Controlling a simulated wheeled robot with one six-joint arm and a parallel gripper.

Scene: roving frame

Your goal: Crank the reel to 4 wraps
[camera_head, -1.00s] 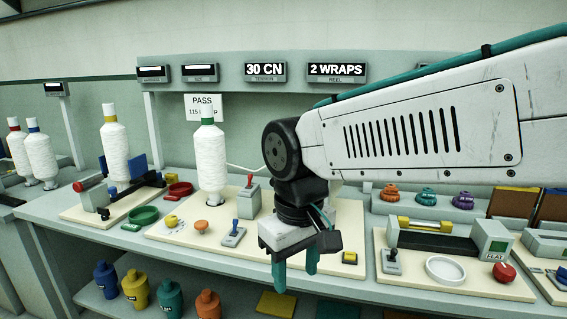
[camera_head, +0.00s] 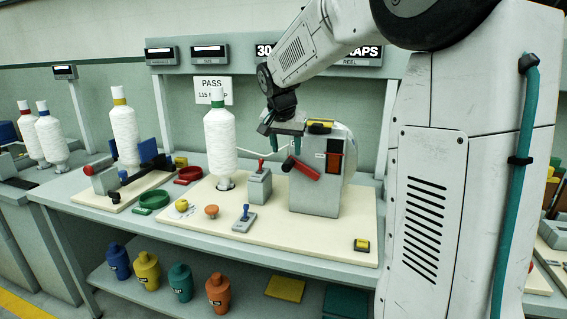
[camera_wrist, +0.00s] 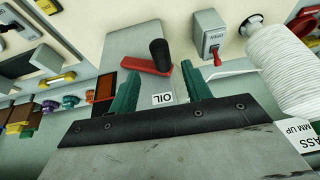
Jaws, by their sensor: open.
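The reel (camera_head: 318,198) is a grey upright housing on the cream board. Its red crank (camera_head: 305,169) is on the front face, slanting down to the right. In the wrist view the crank arm (camera_wrist: 140,66) carries a black knob (camera_wrist: 160,55). My gripper (camera_head: 284,145) is above and beside the crank at the housing's upper left. In the wrist view my open gripper (camera_wrist: 160,72) has a green finger on each side of the crank, with the knob between and beyond the tips. Contact cannot be told.
A white yarn cone (camera_head: 220,145) stands left of the reel, its thread running to it. A grey box with a red lever (camera_head: 259,185), a blue-lever switch (camera_head: 244,218) and an orange knob (camera_head: 211,211) are nearby. The front right of the board is mostly clear.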

